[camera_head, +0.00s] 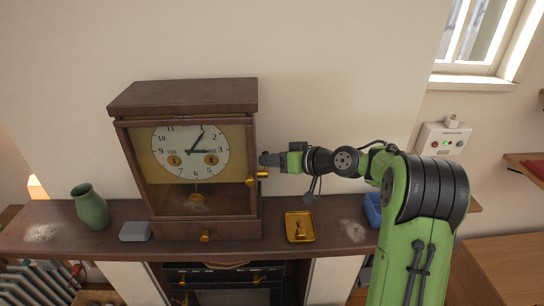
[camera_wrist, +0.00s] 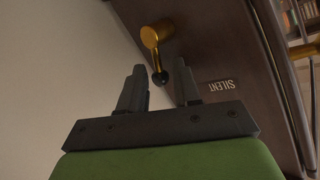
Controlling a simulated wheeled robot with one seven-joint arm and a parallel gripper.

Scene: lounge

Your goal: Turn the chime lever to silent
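The chime lever (camera_wrist: 154,40) is a brass arm with a dark ball knob (camera_wrist: 160,78) on the side of the brown wooden clock (camera_head: 182,88). In the wrist view a "SILENT" label (camera_wrist: 221,86) is on the clock's side, right of the knob. My gripper (camera_wrist: 158,80) is open, its two dark fingers apart with the knob between or just beyond their tips; contact cannot be told. In the head view my gripper (camera_head: 264,160) is at the clock's right side, near a brass knob (camera_head: 251,181) at the glass door's edge. The lever is hidden there.
The clock stands on a mantel shelf (camera_head: 275,238). A brass tray (camera_head: 300,227) lies right of it, a blue container (camera_head: 372,210) farther right. A grey box (camera_head: 135,231) and green vase (camera_head: 91,207) stand left. A white control box (camera_head: 445,139) is on the wall.

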